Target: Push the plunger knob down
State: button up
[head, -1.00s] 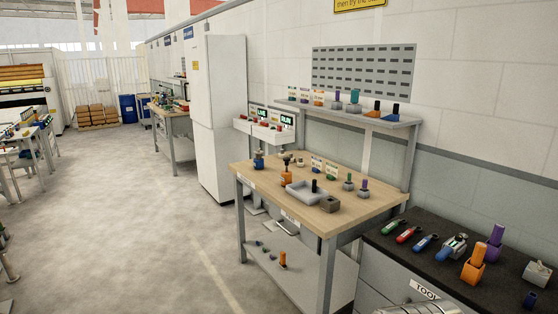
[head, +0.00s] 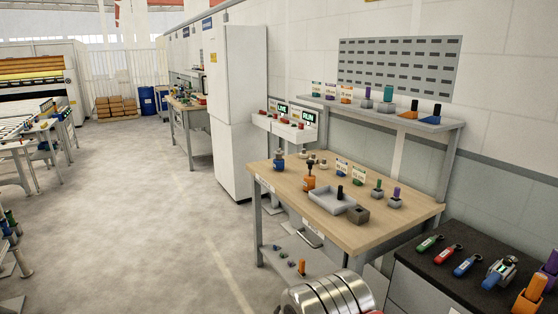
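A wooden-topped workbench (head: 400,228) stands against the wall, right of centre. An orange upright piece with a dark knob-like top (head: 310,175) and a blue piece with a dark top (head: 279,160) stand near its left end. A grey tray with a black upright peg (head: 338,204) is beside them. I cannot tell at this size which of these is the plunger knob. My gripper is not in view; only a silver ringed part, probably of my arm, shows at the bottom edge.
A dark-topped cabinet (head: 447,275) with several coloured tools is close at the right. A shelf (head: 385,115) with small blocks rises behind the bench. A tall white cabinet (head: 235,120) stands left of it. The floor (head: 130,210) at left is clear.

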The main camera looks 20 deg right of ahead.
aim_at(309, 163)
jog(key=u, duration=0.35)
jog(key=i, duration=1.45)
jog(key=z, duration=0.4)
jog(key=i, duration=0.65)
jog(key=z, duration=0.7)
jog(key=i, duration=0.55)
jog(key=z, duration=0.4)
